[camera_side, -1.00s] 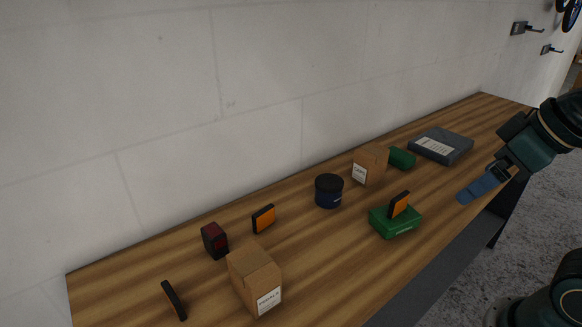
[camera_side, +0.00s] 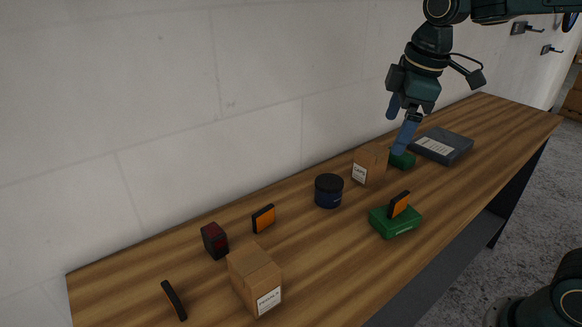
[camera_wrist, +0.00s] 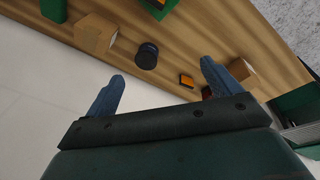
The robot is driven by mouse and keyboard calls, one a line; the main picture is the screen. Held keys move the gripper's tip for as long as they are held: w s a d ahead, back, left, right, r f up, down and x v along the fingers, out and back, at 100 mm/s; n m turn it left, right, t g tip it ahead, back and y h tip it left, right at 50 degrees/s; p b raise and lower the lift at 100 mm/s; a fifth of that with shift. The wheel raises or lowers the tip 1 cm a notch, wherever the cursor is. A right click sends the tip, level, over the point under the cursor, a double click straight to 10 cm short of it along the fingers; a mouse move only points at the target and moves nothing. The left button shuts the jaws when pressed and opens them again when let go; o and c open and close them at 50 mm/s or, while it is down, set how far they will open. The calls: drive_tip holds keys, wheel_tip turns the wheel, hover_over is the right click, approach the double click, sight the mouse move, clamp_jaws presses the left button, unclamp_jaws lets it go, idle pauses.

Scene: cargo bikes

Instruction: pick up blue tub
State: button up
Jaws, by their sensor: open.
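The blue tub (camera_side: 329,191) is a short dark blue cylinder with a black lid. It stands upright on the wooden bench, left of a small cardboard box. In the wrist view the tub (camera_wrist: 147,56) shows beyond my fingers, nearer the left finger. My gripper (camera_side: 398,128) is above the back of the bench, to the right of the tub and higher than it, with blue fingers pointing down. The fingers are apart and empty in the wrist view (camera_wrist: 162,85). Nothing touches the tub.
The small cardboard box (camera_side: 370,165) stands close right of the tub, with a green block (camera_side: 402,160) behind it. A green box (camera_side: 396,222) with an orange reflector (camera_side: 399,204) is in front. Another reflector (camera_side: 263,218), a red light (camera_side: 214,240) and a larger carton (camera_side: 254,278) are left.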

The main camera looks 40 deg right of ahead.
drive_tip(key=w+f+n+g, duration=0.1)
drive_tip(key=w+f+n, duration=0.2)
drive_tip(key=w, duration=0.4)
drive_tip(key=n+g, duration=0.2)
drive_tip(key=n, duration=0.3)
hover_over(329, 181)
wheel_tip(329, 181, down, 6)
drive_tip(key=shift+s, duration=0.15)
drive_tip(key=shift+f, duration=4.25)
drive_tip(key=shift+f, duration=2.6)
drive_tip(key=c, duration=1.2)
